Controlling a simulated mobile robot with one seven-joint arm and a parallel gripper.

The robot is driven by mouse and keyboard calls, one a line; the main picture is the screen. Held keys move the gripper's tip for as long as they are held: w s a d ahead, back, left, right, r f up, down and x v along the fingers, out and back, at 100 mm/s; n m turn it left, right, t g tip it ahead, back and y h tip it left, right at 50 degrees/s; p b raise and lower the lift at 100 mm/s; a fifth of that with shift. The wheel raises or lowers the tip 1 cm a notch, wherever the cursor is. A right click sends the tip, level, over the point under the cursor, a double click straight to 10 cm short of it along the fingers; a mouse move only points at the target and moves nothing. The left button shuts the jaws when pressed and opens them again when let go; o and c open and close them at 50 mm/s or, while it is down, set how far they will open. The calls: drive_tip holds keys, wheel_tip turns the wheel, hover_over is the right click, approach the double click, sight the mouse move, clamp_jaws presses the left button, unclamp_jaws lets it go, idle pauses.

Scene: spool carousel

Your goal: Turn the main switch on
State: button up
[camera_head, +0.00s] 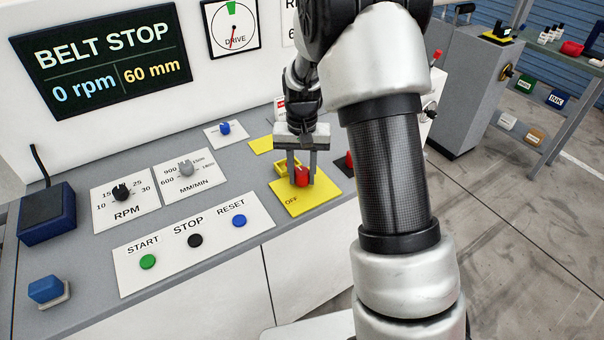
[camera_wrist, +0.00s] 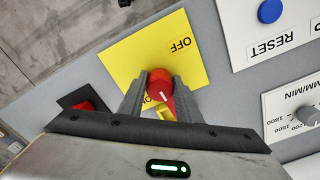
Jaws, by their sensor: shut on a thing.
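The main switch is a red rotary knob (camera_head: 302,176) on a yellow plate (camera_head: 318,202) marked OFF, on the grey console. The knob (camera_wrist: 160,84) also shows in the wrist view, with a white pointer line on its face. My gripper (camera_head: 301,180) reaches down from above with one finger on each side of the knob, shut on it.
A panel with START, STOP and RESET buttons (camera_head: 196,241) lies left of the switch. An RPM knob (camera_head: 120,192) and an MM/MIN knob (camera_head: 186,168) sit behind it. The display (camera_head: 108,62) reads BELT STOP, 0 rpm, 60 mm. A blue box (camera_head: 46,216) stands far left.

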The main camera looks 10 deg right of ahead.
sight(302, 171)
drive_tip(key=shift+w+r+m, duration=0.1)
drive_tip(key=shift+r+m, duration=0.05)
drive_tip(key=shift+m, duration=0.45)
drive_tip(key=o, duration=1.1)
drive_tip(key=shift+c, duration=0.2)
wheel_tip(302, 171, up, 17)
drive_tip(key=shift+r, duration=0.15)
drive_tip(key=s+r+n+t+p, duration=0.25)
drive_tip(key=s+r, duration=0.65)
drive_tip(key=s, duration=0.5)
drive_tip(key=s+n+t, duration=0.2)
drive_tip(key=s+t, duration=0.1)
drive_tip(key=s, duration=0.8)
drive_tip(key=shift+s+a+f+p, duration=0.15)
drive_tip(key=shift+a+f+p, duration=0.15)
drive_tip(key=shift+a+f, duration=0.1)
